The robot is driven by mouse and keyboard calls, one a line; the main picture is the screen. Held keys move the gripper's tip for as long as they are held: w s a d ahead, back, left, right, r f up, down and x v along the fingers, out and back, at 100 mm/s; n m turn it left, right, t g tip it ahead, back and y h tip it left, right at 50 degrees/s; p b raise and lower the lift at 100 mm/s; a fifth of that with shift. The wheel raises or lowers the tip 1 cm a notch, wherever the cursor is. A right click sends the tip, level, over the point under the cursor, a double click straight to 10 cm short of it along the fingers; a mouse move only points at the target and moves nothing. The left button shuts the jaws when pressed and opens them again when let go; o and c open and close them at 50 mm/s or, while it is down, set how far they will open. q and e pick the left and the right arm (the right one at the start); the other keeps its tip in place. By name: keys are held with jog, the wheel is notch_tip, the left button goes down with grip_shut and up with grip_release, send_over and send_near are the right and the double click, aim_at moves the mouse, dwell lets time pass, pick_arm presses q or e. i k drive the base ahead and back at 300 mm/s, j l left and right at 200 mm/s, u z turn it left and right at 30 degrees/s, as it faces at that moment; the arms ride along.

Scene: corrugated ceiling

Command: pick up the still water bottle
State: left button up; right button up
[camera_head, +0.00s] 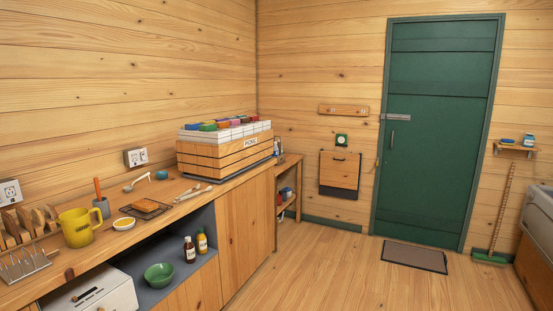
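I cannot make out a bottle that is clearly the still water bottle. Two small bottles stand upright in the open shelf under the counter: a dark bottle (190,250) with a white label and a yellow-orange bottle (202,241) with a dark cap. Their labels are too small to read. On the counter, a slatted wooden crate (225,157) with a small label holds white items (225,133) with several coloured tops; I cannot tell what they are. Neither of my grippers shows.
A wooden counter (103,232) runs along the left wall, with a yellow mug (77,228), utensils and a rack. A green bowl (159,274) sits in the shelf. The wooden floor (330,275) is clear up to a doormat (413,257) and green door (438,125).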

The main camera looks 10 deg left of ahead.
aim_at(275, 150)
jog(key=i+z, duration=0.2)
jog(key=i, duration=3.75)
jog(key=i+l+u, duration=0.1)
jog(key=i, duration=0.5)
jog(key=i+l+u, duration=0.15)
jog(key=i, duration=0.45)
